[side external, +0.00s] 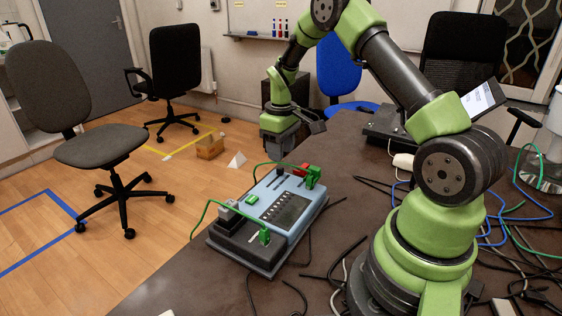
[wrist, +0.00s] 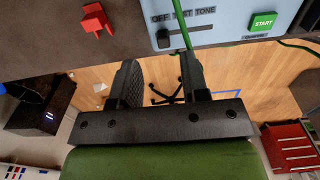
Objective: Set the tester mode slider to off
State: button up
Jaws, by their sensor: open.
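The tester (side external: 284,212) is a light blue box with a dark screen, on a dark base on the table. In the wrist view its panel (wrist: 225,33) shows at the top, with the labels OFF, TEST and TONE and a green START button (wrist: 262,22). The mode slider (wrist: 163,36) shows as a small dark knob near the OFF end; its exact setting is hard to tell. My gripper (wrist: 160,63) is open and empty, its dark fingers apart, with the panel beyond them. In the side view my gripper (side external: 281,143) is above and behind the tester, apart from it.
A green cable (side external: 205,212) arches over the tester's left end, and a green line crosses the panel in the wrist view. A red part (wrist: 97,20) sits left of the panel there. Loose black cables (side external: 322,270) lie in front of the tester. Chairs stand on the floor beyond.

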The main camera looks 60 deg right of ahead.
aim_at(281, 167)
notch_tip(281, 167, up, 5)
jog(key=shift+r, duration=0.1)
dwell(0.3)
jog(key=s+a+r+m+t, duration=0.1)
jog(key=s+a+r+t, duration=0.1)
jog(key=a+r, duration=0.35)
jog(key=s+a+r+m+t, duration=0.1)
jog(key=s+a+r, duration=0.2)
jog(key=a+r, duration=0.3)
jog(key=s+a+r+m+t+y, duration=0.1)
jog(key=s+a+r+t, duration=0.1)
jog(key=s+a, duration=0.2)
jog(key=s+a+r+m+t+y, duration=0.1)
jog(key=s+a+r+t, duration=0.1)
jog(key=s, duration=0.7)
jog(key=shift+s+a+r, duration=0.4)
jog(key=shift+a, duration=0.5)
dwell(0.8)
